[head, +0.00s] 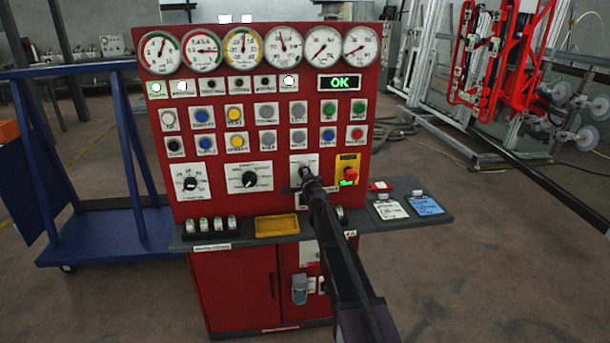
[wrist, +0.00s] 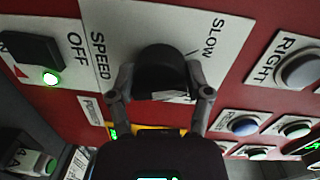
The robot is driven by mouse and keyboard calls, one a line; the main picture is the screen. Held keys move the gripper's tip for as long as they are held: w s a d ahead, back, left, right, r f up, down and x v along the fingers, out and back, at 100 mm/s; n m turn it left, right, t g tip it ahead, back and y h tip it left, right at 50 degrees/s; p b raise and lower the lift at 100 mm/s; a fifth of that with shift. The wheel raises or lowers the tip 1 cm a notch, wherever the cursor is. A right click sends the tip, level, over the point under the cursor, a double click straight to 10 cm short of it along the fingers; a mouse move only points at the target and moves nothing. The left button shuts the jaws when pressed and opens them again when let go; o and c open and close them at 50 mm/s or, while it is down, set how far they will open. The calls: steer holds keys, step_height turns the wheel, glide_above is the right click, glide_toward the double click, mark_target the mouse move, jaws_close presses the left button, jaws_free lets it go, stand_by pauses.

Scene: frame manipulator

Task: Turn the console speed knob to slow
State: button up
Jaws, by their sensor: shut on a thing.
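The console speed knob (wrist: 160,72) is black and sits on a white plate (wrist: 125,25) marked SPEED and SLOW in the wrist view. My gripper (wrist: 161,98) has one finger on each side of the knob and is shut on it. The SLOW label (wrist: 214,38) is at the upper right of the knob. I cannot tell clearly which way the knob points. In the head view, my gripper (head: 305,180) reaches the lower right of the red console (head: 225,260) and hides most of the knob; the plate's upper part (head: 304,160) shows above it.
A yellow plate with a red button (head: 351,174) is close on the gripper's right. A black dial (head: 249,180) is on its left. A dark shelf (head: 375,222) with a yellow tray (head: 277,225) juts out below. A blue cart (head: 100,220) stands at left.

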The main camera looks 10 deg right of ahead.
steer(key=shift+w+r+n, duration=0.1)
steer(key=shift+w+n, duration=0.05)
steer(key=shift+n, duration=1.25)
steer(key=o, duration=1.1)
steer(key=shift+o, duration=0.2)
steer(key=shift+m, duration=0.4)
